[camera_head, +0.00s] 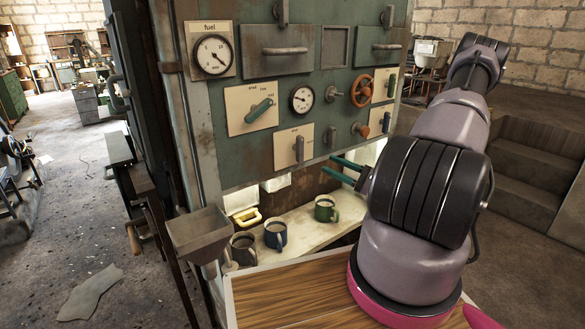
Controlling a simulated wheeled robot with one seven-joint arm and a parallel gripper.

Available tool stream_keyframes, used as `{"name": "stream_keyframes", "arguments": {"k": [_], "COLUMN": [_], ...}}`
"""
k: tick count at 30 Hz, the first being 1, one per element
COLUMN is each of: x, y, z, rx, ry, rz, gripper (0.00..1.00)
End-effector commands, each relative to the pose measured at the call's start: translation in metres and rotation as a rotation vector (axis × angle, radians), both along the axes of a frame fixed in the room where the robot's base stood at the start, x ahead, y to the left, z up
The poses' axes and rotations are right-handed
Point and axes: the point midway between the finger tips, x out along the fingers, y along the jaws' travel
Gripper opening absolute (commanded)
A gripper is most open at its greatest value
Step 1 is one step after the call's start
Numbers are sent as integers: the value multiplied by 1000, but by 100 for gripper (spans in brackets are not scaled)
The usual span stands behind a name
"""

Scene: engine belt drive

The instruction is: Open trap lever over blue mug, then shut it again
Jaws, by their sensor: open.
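The blue mug (276,234) stands upright on a pale shelf under the green control panel, between a dark mug (244,248) and a green mug (326,208). I cannot tell which part is its trap lever. A white box-like part (275,183) hangs under the panel above the blue mug. My gripper (327,165) has two teal fingers, apart and empty. In the picture they lie below the panel's lower edge, above the green mug and right of the white part. My arm hides the area to the right.
A metal hopper (199,232) juts out at the left. A wooden board (290,295) lies in front of the shelf. Open floor lies to the left.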

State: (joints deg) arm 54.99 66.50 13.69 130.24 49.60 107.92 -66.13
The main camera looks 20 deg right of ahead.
Motion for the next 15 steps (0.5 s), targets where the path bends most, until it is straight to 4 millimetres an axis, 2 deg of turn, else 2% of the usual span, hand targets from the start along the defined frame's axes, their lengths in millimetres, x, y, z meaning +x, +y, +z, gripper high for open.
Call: {"name": "stream_keyframes", "arguments": {"k": [1,3,6,11,15], "x": [-5,-18,-36,-57,-56], "y": [25,51,75,88,83], "z": [4,4,2,2,13], "rx": [-119,-281,-512,-886,-1216], "ry": [-23,-55,-116,-252,-413], "rz": [125,290,508,813,1020], "gripper": [55,55,55,55,55]}}
